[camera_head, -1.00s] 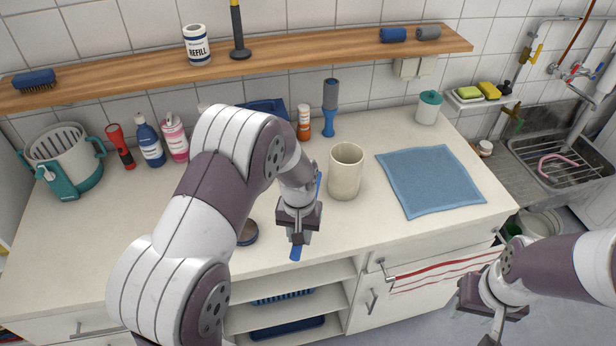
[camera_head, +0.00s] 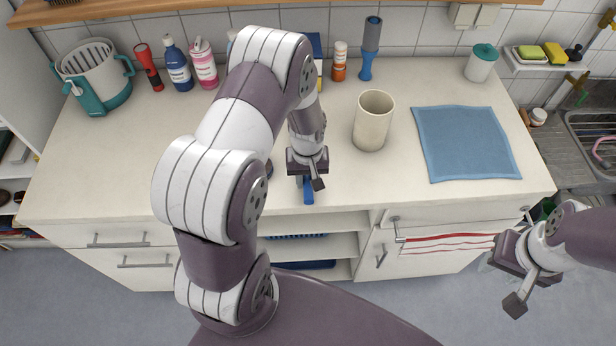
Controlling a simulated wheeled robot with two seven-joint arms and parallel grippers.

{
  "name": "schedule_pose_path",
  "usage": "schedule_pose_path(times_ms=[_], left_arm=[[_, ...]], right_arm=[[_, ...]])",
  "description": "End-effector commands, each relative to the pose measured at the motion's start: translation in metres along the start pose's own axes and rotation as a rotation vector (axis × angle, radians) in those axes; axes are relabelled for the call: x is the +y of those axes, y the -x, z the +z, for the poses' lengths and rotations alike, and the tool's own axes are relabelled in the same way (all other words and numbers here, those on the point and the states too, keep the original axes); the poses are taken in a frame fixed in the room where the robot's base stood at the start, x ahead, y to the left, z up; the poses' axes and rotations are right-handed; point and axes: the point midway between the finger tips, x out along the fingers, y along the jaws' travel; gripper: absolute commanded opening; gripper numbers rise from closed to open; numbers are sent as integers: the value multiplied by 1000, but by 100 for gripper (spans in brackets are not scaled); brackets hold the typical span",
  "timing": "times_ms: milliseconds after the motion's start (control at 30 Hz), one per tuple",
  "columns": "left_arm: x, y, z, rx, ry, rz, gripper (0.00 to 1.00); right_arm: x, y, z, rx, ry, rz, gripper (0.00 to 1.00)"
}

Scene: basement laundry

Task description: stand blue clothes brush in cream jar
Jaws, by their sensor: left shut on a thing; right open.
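The cream jar (camera_head: 374,120) stands upright on the counter, right of my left gripper, and its open top looks empty. My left gripper (camera_head: 309,181) is shut on the blue clothes brush (camera_head: 308,192) near the counter's front edge, apart from the jar. Only a short blue end of the brush shows below the jaws; the gripper and arm hide the rest. My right gripper (camera_head: 516,290) is open and empty, low at the right, in front of the cabinets.
A blue cloth (camera_head: 465,143) lies right of the jar. Behind stand an orange-labelled bottle (camera_head: 339,62) and a blue-and-grey lint roller (camera_head: 369,48). A white-and-teal basket (camera_head: 93,77) and several bottles stand at the back left. The counter's left part is clear.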

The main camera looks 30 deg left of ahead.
Motion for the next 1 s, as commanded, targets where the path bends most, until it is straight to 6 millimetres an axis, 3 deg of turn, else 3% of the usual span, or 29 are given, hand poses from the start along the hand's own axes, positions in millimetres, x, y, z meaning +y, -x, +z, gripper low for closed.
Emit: schedule_pose_path(times_ms=[100, 433, 467, 500, 533, 833, 1000], left_arm=[[0, -11, -1, 2, 0, 1, 0], [1, -17, -1, 2, 0, 1, 0], [1, -16, 0, 2, 0, 1, 36], [1, -15, 0, 2, 0, 1, 49], [1, -15, 0, 2, 0, 1, 55], [1, -13, -1, 3, 0, 1, 55], [1, 7, -2, 7, 0, 3, 55]], right_arm=[[0, 4, 0, 0, 0, 0, 43], [0, 0, 0, 0, 0, 0, 43], [0, 1, 0, 0, 0, 0, 43], [0, 1, 0, 0, 0, 0, 43], [0, 1, 0, 0, 0, 0, 43], [0, 3, 0, 0, 0, 0, 43], [0, -1, 0, 0, 0, 0, 43]])
